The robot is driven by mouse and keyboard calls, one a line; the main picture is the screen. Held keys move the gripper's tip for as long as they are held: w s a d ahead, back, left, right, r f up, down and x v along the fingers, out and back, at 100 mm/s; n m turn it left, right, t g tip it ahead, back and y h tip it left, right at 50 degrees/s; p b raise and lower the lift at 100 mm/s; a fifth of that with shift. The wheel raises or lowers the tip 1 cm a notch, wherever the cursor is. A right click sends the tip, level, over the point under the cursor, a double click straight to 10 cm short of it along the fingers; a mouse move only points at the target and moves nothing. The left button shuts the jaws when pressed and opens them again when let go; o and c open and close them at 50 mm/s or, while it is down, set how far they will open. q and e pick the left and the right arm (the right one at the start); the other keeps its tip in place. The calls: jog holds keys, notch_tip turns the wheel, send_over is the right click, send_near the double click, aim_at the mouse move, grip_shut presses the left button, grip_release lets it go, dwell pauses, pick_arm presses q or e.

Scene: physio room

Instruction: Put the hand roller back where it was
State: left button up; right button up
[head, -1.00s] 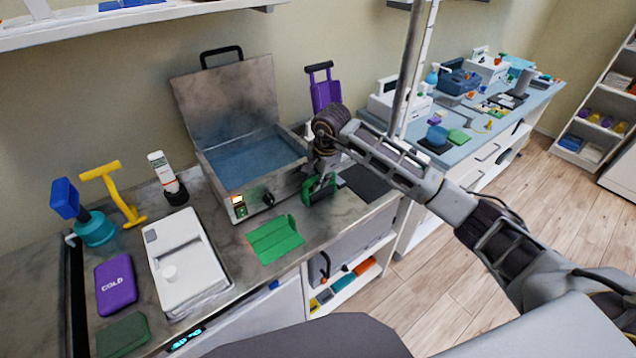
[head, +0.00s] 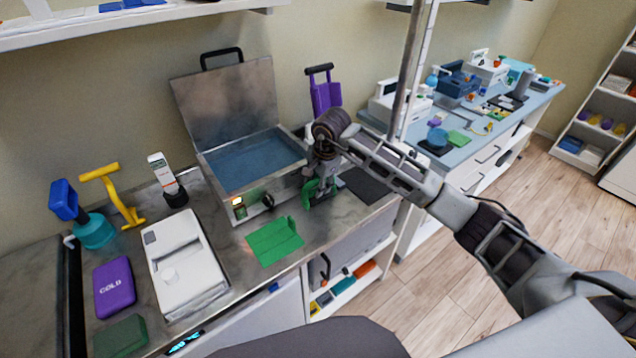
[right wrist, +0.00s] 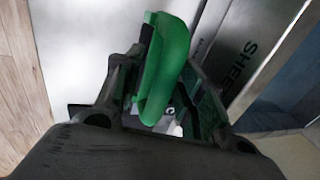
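The hand roller appears to be the green piece (head: 311,190) under my right gripper (head: 318,172), at the front right corner of the steel water bath. In the right wrist view the green, rounded handle (right wrist: 168,65) lies between the fingers of my right gripper (right wrist: 160,105), which look shut on it. The gripper hides its lower end, so I cannot tell whether it touches the counter. A dark mat (head: 366,186) lies just right of it on the counter. My left gripper is not in view.
The open steel water bath (head: 245,157) stands close left of the gripper. A purple-bladed tool (head: 325,97) stands behind it. A pole (head: 410,70) rises behind my arm.

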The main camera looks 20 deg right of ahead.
jog(key=shift+r, duration=0.2)
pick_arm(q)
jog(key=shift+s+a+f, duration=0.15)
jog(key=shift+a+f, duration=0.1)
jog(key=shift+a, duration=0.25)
pick_arm(e)
jog(key=a+v, duration=0.1)
jog(key=v, duration=1.1)
jog(key=shift+d, duration=0.45)
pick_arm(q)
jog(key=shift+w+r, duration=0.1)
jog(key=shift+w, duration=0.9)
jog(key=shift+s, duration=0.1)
